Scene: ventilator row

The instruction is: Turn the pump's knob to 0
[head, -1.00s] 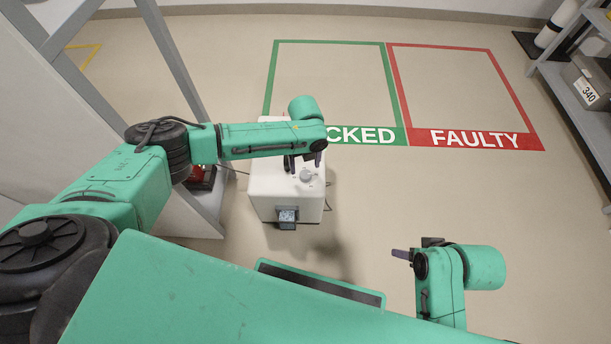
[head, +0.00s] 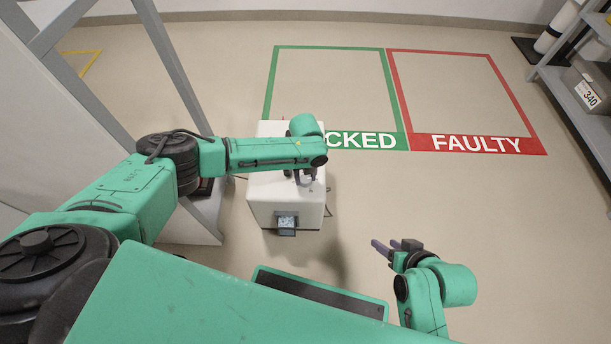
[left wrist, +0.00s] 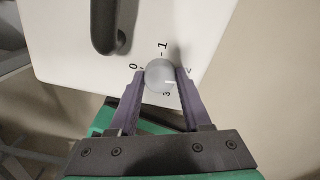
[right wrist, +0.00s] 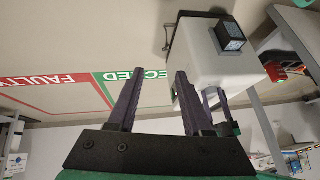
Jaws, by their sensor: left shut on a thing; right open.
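The pump is a white box (head: 285,215) on the floor, left of centre in the head view. Its pale round knob (left wrist: 160,76) shows in the left wrist view, with the marks 0, 1, 2 and 3 printed around it. My left gripper (left wrist: 161,78) is shut on the knob, one finger on each side. I cannot tell surely which mark the knob points to. In the head view my left gripper (head: 304,178) partly hides the knob. My right gripper (head: 383,248) is open and empty, to the right of the pump. The pump also shows in the right wrist view (right wrist: 210,60).
A dark handle (left wrist: 104,25) stands on the pump's top near the knob. A green floor frame (head: 390,90) and a red FAULTY frame (head: 475,144) lie behind. A grey rack post (head: 175,70) is close on the left; a shelf (head: 575,105) stands at the right.

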